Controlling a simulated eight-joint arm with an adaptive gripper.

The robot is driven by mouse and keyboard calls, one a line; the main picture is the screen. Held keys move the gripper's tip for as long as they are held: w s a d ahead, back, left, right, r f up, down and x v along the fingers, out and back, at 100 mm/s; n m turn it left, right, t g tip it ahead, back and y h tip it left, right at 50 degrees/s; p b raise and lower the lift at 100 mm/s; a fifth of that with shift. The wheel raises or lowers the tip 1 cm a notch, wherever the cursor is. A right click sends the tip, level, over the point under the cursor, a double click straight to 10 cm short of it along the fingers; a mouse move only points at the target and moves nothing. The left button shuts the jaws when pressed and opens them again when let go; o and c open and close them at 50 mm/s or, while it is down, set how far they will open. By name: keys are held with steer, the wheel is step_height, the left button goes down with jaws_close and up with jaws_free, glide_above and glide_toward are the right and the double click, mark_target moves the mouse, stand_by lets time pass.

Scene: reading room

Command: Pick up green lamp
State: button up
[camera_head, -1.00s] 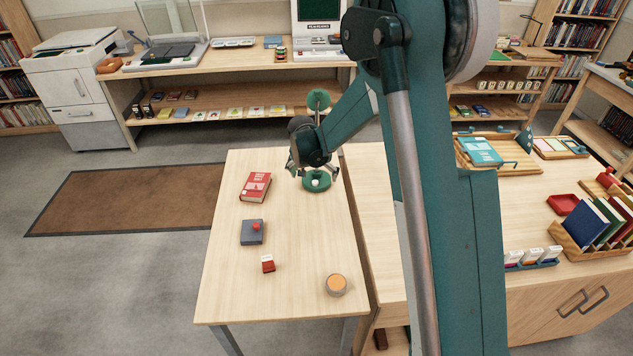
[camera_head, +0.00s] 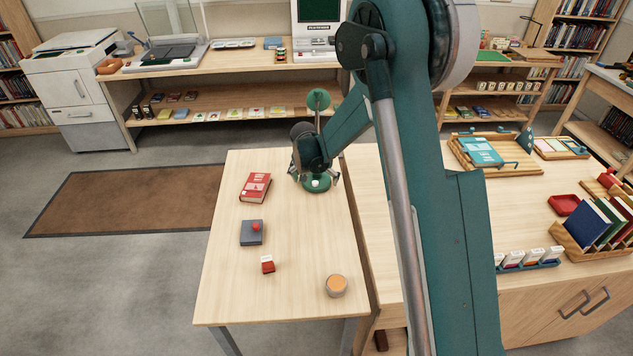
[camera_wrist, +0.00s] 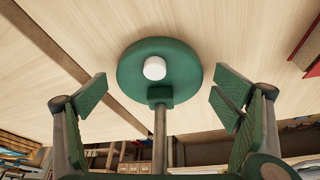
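The green lamp (camera_head: 318,99) stands upright at the far end of the light wood table, its round head showing above my arm. Its round green base (camera_head: 316,184) is partly hidden behind my gripper (camera_head: 315,179). In the wrist view the base (camera_wrist: 187,76) shows as a disc with a white knob on it, and the thin stem (camera_wrist: 160,130) runs towards the camera. My gripper (camera_wrist: 161,98) is open, with one finger on each side of the stem and clear gaps on both sides. Nothing is held.
A second table (camera_head: 540,210) with trays and books stands at right.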

mark_target(316, 180)
steer(key=c, duration=1.7)
steer(key=shift+o, duration=0.2)
steer(key=shift+r, duration=0.25)
step_height(316, 180, up, 10)
steer(key=p, duration=0.1)
steer(key=shift+f+p, duration=0.2)
steer(key=shift+p, duration=0.1)
